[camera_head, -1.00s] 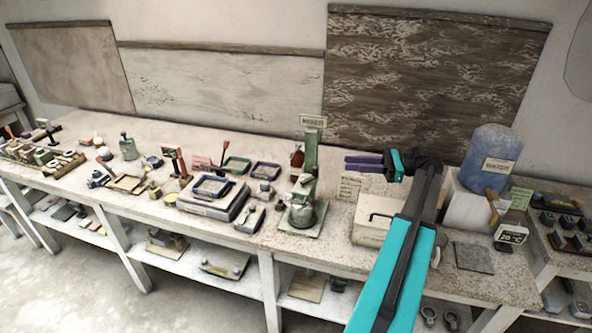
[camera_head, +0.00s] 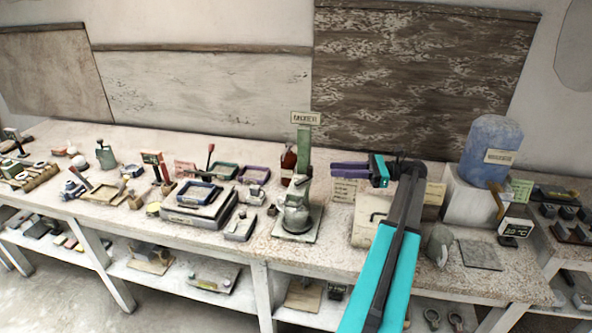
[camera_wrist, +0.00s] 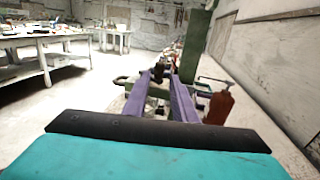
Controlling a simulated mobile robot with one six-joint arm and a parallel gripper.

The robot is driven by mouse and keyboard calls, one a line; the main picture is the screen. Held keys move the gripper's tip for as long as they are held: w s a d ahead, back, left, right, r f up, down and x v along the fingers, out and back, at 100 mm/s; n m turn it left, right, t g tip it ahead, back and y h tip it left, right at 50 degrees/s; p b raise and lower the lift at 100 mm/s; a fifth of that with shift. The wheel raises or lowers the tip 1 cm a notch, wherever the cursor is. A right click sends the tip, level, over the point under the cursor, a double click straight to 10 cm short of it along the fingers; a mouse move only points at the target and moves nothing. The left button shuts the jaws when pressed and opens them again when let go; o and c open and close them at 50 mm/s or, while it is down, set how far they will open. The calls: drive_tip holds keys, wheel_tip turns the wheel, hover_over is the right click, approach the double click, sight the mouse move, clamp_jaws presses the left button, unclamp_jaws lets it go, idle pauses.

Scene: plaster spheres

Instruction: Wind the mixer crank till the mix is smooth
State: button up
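The mixer has a green column (camera_head: 304,155) under a small sign and a grey bowl (camera_head: 296,216) on a plate at its foot. In the wrist view the green column (camera_wrist: 195,45) rises just right of the fingers. My gripper (camera_head: 333,171) has two purple fingers with a gap between them. It is right of the column, pointing left, apart from it in the head view. In the wrist view my gripper (camera_wrist: 161,80) has a small dark piece showing near its fingertips; I cannot tell whether it is the crank. The bowl's contents are too small to judge.
A red bottle-like item (camera_head: 288,160) stands by the column and shows right of the fingers in the wrist view (camera_wrist: 218,106). A cream box (camera_head: 367,222) is below my arm. A blue jug (camera_head: 490,150) stands right. Trays and tools crowd the bench to the left.

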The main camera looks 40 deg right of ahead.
drive_tip(key=shift+a, duration=0.1)
drive_tip(key=shift+p+x, duration=1.95)
drive_tip(key=shift+x, duration=4.9)
drive_tip(key=shift+c, duration=0.3)
clamp_jaws()
